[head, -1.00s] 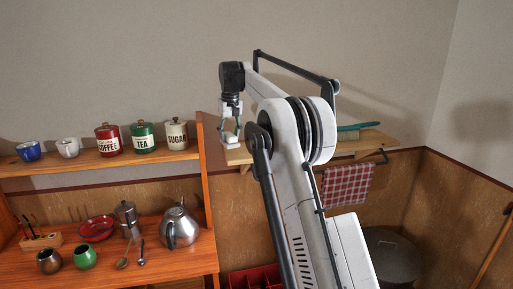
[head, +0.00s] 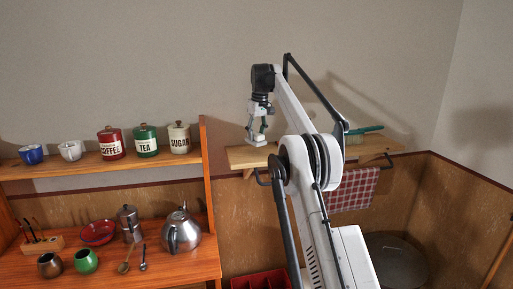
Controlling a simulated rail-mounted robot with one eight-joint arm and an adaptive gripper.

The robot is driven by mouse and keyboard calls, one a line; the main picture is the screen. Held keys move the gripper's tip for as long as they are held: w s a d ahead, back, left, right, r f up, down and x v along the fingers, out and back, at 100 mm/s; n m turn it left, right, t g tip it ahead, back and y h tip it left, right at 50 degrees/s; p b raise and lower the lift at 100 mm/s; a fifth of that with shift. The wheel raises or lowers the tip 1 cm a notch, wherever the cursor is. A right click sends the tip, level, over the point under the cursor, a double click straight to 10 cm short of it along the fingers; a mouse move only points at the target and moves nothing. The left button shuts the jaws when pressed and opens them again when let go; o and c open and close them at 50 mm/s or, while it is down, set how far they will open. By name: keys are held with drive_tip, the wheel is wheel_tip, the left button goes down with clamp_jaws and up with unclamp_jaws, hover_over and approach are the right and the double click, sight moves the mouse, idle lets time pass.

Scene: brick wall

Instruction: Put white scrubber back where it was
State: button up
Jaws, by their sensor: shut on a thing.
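My gripper (head: 257,131) points down over the left part of the small wooden wall shelf (head: 239,157). It is shut on the white scrubber (head: 257,143), a small pale shape low between the fingers. The fingers hide much of it. The scrubber is at or just above the shelf top; I cannot tell whether it touches.
A green brush (head: 367,130) lies on the right part of the shelf, behind my arm. A checked towel (head: 352,191) hangs from a rail below. At left, an orange rack (head: 90,165) holds cups, canisters and a kettle (head: 181,232). A red crate (head: 258,280) stands below.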

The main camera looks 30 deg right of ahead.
sight(256, 143)
drive_tip(key=shift+f, duration=2.05)
drive_tip(key=shift+f, duration=0.1)
drive_tip(key=o, duration=1.2)
drive_tip(key=r+p, duration=0.1)
drive_tip(key=r, duration=0.3)
drive_tip(key=s+r, duration=0.1)
drive_tip(key=r, duration=0.3)
drive_tip(key=r+p, duration=0.1)
drive_tip(key=r, duration=0.3)
drive_tip(key=shift+s+d+p, duration=0.15)
drive_tip(key=shift+s+p, duration=0.15)
drive_tip(key=shift+s, duration=0.1)
